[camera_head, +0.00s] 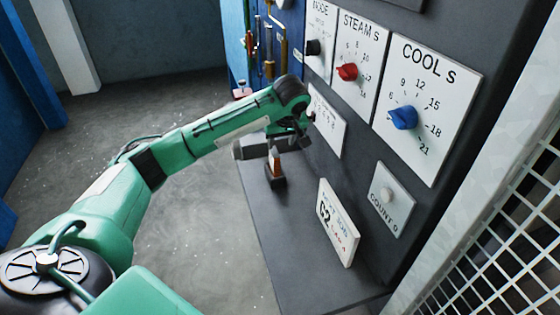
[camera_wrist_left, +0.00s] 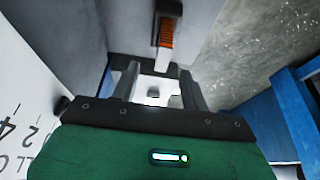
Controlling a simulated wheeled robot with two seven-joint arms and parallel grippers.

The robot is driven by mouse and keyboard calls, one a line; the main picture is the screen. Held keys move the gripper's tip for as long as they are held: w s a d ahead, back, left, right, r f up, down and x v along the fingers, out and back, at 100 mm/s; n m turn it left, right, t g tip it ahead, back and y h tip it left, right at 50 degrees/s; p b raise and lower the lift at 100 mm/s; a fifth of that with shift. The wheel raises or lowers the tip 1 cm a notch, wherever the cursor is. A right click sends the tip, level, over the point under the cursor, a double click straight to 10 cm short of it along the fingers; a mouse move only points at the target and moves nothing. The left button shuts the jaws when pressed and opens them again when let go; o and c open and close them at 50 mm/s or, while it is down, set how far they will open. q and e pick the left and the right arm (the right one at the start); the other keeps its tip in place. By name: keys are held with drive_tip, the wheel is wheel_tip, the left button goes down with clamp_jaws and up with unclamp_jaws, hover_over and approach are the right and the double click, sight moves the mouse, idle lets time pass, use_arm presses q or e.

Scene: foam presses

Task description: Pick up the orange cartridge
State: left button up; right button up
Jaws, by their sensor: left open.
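The orange cartridge (camera_head: 276,162) stands upright in a small dark holder (camera_head: 276,181) on the grey shelf. My left gripper (camera_head: 266,147) is open, close to the cartridge's upper end and partly in front of it. In the left wrist view the cartridge (camera_wrist_left: 166,34) shows its orange ribbed side and pale end, just beyond the gap between the open fingers (camera_wrist_left: 157,70). I cannot tell whether any finger touches it. My right gripper is not in view.
The shelf (camera_head: 285,245) is otherwise bare near its front edge. A control panel with MODE, STEAM and COOL dials (camera_head: 403,117) rises close beside the gripper. A white sign (camera_head: 338,222) stands on the shelf at right. A mesh guard (camera_head: 500,230) is at far right.

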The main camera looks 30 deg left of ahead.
sight(275, 154)
use_arm(q)
drive_tip(key=x, duration=0.3)
drive_tip(key=p+x, duration=0.1)
drive_tip(key=shift+s+a+f, duration=0.2)
drive_tip(key=shift+s+a, duration=0.15)
drive_tip(key=shift+w+a+f, duration=0.1)
drive_tip(key=shift+w+f, duration=0.15)
drive_tip(key=shift+f, duration=0.2)
drive_tip(key=shift+w+a+f, duration=0.1)
drive_tip(key=shift+w+f, duration=0.1)
drive_tip(key=shift+f, duration=0.3)
drive_tip(key=shift+w+a+f+p, duration=0.15)
drive_tip(key=shift+a+f+p, duration=0.1)
drive_tip(key=shift+f+p, duration=0.3)
drive_tip(key=p+x, duration=0.1)
drive_tip(key=x, duration=0.2)
drive_tip(key=shift+w+a+p, duration=0.1)
drive_tip(key=shift+a+p, duration=0.15)
drive_tip(key=shift+p, duration=0.1)
drive_tip(key=shift+w+a+f, duration=0.1)
drive_tip(key=shift+f, duration=0.4)
drive_tip(key=shift+c, duration=0.3)
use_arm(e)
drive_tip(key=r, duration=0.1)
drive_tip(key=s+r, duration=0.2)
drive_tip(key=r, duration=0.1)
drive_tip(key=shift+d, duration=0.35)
